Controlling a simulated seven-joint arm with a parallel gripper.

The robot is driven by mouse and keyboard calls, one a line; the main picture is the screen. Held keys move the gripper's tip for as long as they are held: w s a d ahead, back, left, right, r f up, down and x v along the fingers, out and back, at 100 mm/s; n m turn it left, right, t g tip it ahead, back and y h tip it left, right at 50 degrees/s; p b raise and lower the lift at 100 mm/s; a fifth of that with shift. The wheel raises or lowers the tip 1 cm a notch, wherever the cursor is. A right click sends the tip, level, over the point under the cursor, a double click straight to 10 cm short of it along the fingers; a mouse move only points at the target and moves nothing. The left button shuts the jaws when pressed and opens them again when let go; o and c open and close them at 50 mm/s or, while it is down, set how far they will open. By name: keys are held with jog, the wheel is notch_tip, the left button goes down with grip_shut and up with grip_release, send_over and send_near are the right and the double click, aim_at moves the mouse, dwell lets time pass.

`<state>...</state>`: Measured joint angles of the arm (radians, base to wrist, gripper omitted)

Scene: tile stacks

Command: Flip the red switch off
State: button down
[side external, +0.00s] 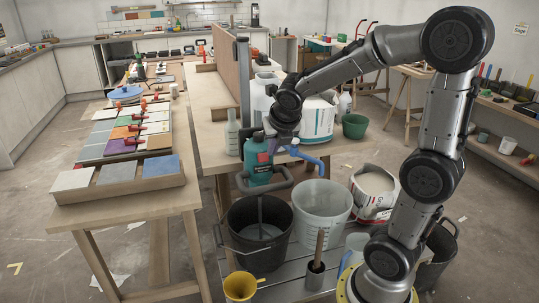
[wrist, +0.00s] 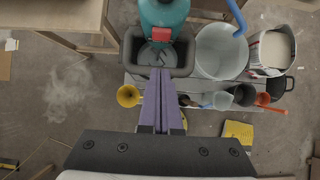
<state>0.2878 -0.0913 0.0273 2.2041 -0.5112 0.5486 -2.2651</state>
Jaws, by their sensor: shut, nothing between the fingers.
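The red switch (wrist: 160,34) sits on the front of a teal mixer (wrist: 163,12) in the wrist view. In the side view the teal mixer (side external: 257,172) stands upright over a black bucket, with a small red patch (side external: 262,157) on its body. Whether the switch is on or off cannot be told. My gripper (wrist: 160,72) has its two purple fingers shut together, with nothing between them. In the wrist picture its tips lie just below the switch, with a gap between. In the side view my gripper (side external: 283,126) is just above and right of the mixer; its fingertips are unclear.
A black bucket (side external: 240,243) is below the mixer, beside a white bucket (side external: 337,210). A blue spout (side external: 312,160) hangs over the white bucket. A yellow funnel (side external: 240,286) is at the front. The bench edge (side external: 225,166) is close behind the mixer. Tile stacks (side external: 118,180) stand left.

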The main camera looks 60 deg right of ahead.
aim_at(266, 158)
jog(key=shift+v, duration=2.35)
jog(key=shift+w+f, duration=0.1)
jog(key=shift+f, duration=0.1)
jog(key=shift+s+a+f, duration=0.2)
jog(key=shift+a+f, duration=0.05)
jog(key=shift+f, duration=0.15)
jog(key=x, duration=0.8)
jog(key=w+d+r+x, duration=0.1)
jog(key=x, duration=0.3)
jog(key=shift+w+d+f, duration=0.1)
jog(key=shift+w+d, duration=0.35)
jog(key=shift+d, duration=0.05)
